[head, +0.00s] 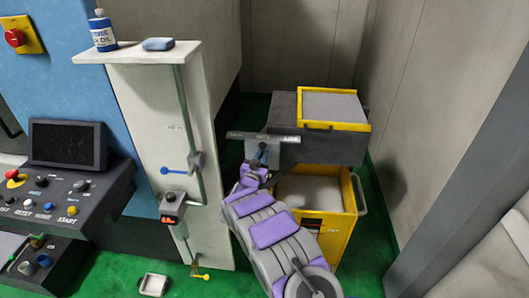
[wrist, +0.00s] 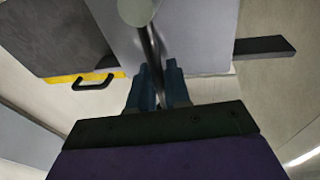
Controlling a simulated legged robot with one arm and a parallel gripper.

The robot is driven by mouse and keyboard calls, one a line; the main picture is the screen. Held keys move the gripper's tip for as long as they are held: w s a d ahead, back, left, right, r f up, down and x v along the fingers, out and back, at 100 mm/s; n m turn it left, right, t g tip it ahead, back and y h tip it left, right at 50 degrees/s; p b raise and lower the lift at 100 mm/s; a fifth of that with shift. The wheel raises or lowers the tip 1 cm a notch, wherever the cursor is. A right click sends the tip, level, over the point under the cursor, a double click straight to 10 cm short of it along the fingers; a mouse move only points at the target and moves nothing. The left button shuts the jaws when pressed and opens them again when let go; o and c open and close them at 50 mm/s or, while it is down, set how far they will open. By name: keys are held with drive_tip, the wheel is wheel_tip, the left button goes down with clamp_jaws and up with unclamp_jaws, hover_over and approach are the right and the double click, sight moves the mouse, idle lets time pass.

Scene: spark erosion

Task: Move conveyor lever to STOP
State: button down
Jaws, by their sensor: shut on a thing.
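My gripper (head: 262,156) reaches up to the grey plate (head: 285,137) on the front of the dark conveyor housing (head: 335,146) in the head view. In the wrist view, the two blue fingers of my gripper (wrist: 157,88) are closed around the thin dark rod of the conveyor lever (wrist: 150,45). The lever's round grey knob shows above the fingertips. In the head view the lever is small and mostly hidden by my gripper. The lettering on the plate is too small to read, so I cannot tell which position the lever is at.
A yellow bin (head: 345,205) with grey contents stands below the housing, and a yellow-rimmed tray (head: 335,106) sits on top. Left is a white pillar (head: 145,130) with pipes and a blue valve lever (head: 176,171). A control panel (head: 70,195) stands far left. Walls close in at right.

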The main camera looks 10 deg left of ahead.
drive_tip(key=shift+a+n, duration=0.35)
drive_tip(key=shift+n, duration=0.05)
drive_tip(key=c, duration=1.2)
unclamp_jaws()
drive_tip(key=shift+a, duration=0.1)
drive_tip(key=shift+s, duration=0.1)
drive_tip(key=v, duration=0.8)
drive_tip(key=p+v, duration=0.1)
drive_tip(key=v, duration=0.8)
drive_tip(key=shift+s+f, duration=0.1)
drive_tip(key=shift+f, duration=0.15)
